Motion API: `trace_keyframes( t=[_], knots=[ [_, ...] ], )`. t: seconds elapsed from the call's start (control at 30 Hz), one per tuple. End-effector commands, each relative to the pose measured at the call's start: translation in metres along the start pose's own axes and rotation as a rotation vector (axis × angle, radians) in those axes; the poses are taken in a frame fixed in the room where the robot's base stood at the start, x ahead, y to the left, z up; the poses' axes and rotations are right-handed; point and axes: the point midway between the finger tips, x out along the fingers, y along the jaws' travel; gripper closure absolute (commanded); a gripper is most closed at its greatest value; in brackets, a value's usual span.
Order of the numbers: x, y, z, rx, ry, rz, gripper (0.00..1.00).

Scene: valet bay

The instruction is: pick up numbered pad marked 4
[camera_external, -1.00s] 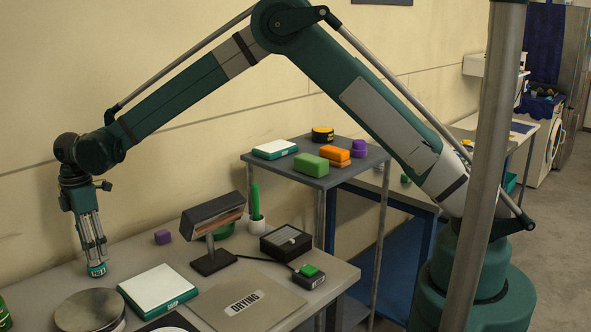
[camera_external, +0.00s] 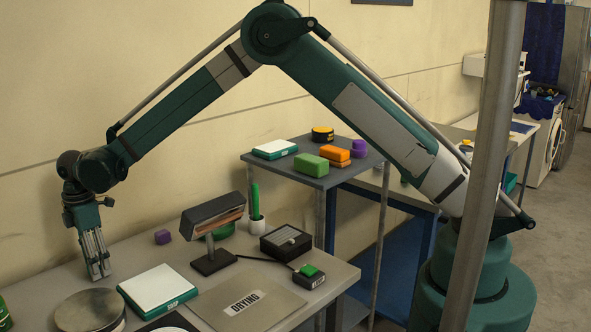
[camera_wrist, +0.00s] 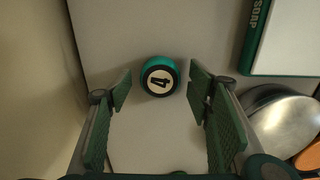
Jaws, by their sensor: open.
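The numbered pad marked 4 (camera_wrist: 158,76) is a small round teal piece with a black top, a pale disc and a black 4. It sits on the pale table near the wall. My gripper (camera_wrist: 158,92) is open, its two green ridged fingers on either side of the pad's near edge with gaps on both sides. In the external view my gripper (camera_external: 98,270) points down at the table's wall side. The pad is hidden there behind the fingers.
A white-topped teal SOAP block (camera_external: 157,287) lies right of my gripper, and a round metal lid (camera_external: 90,312) in front. The wall is close on the left.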

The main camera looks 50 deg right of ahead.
Motion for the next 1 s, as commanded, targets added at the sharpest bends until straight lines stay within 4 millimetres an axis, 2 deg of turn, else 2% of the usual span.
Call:
trace_keyframes(
  t=[0.1, 0.3, 0.73, 1.0],
  knots=[
    [0.000, 0.000, 0.000, 0.000, 0.000, 0.000, 0.52],
    [0.000, 0.000, 0.000, 0.000, 0.000, 0.000, 0.75],
    [-0.004, 0.000, 0.000, 0.000, 0.000, 0.000, 0.75],
    [-0.030, 0.000, 0.000, 0.000, 0.000, 0.000, 0.75]
  ],
)
